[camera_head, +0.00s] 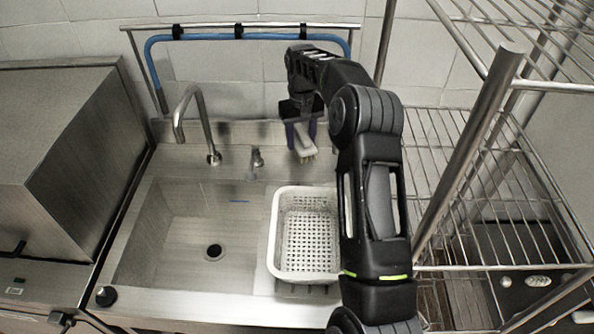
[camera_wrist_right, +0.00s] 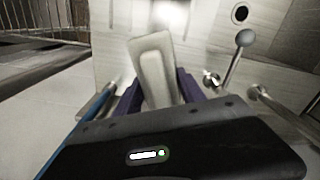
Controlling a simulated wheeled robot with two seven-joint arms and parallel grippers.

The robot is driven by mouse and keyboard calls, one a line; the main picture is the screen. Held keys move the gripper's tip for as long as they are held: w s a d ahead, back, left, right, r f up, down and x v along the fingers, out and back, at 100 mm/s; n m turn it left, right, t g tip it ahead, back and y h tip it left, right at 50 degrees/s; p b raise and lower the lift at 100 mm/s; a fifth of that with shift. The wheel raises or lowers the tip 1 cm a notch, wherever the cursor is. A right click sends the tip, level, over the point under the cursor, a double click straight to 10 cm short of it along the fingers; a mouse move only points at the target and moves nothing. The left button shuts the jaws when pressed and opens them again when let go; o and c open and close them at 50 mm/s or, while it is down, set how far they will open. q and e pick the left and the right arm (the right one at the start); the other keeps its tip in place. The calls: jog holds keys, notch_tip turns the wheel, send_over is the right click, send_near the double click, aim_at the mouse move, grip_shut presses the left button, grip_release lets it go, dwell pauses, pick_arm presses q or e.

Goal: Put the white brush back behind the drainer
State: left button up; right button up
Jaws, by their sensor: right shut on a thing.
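The white brush (camera_head: 304,142) is held between the purple fingers of my right gripper (camera_head: 302,134), above the back ledge of the sink. In the right wrist view the brush (camera_wrist_right: 154,72) shows as a pale block pointing away from the shut fingers (camera_wrist_right: 158,92). The drainer, a white perforated basket (camera_head: 299,276), sits at the right side of the sink. It looks empty, and my right arm covers its right edge. The brush is behind the drainer in the head view and apart from it. Whether the brush touches the ledge I cannot tell. My left gripper is not in view.
A steel tap (camera_head: 205,125) and a short fitting (camera_head: 257,157) stand left of the brush. A blue hose (camera_head: 155,62) hangs on a rail behind. A wire rack (camera_head: 450,150) stands close on the right. The basin (camera_head: 175,240) is empty.

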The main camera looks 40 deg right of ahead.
send_over(301, 171)
notch_tip(301, 171, down, 5)
jog(key=shift+a+r+b, duration=0.1)
jog(key=shift+b, duration=0.2)
jog(key=shift+f+b, duration=1.3)
jog(key=shift+f, duration=1.25)
jog(key=shift+f, duration=0.25)
jog(key=o, duration=1.4)
jog(key=shift+r, duration=0.1)
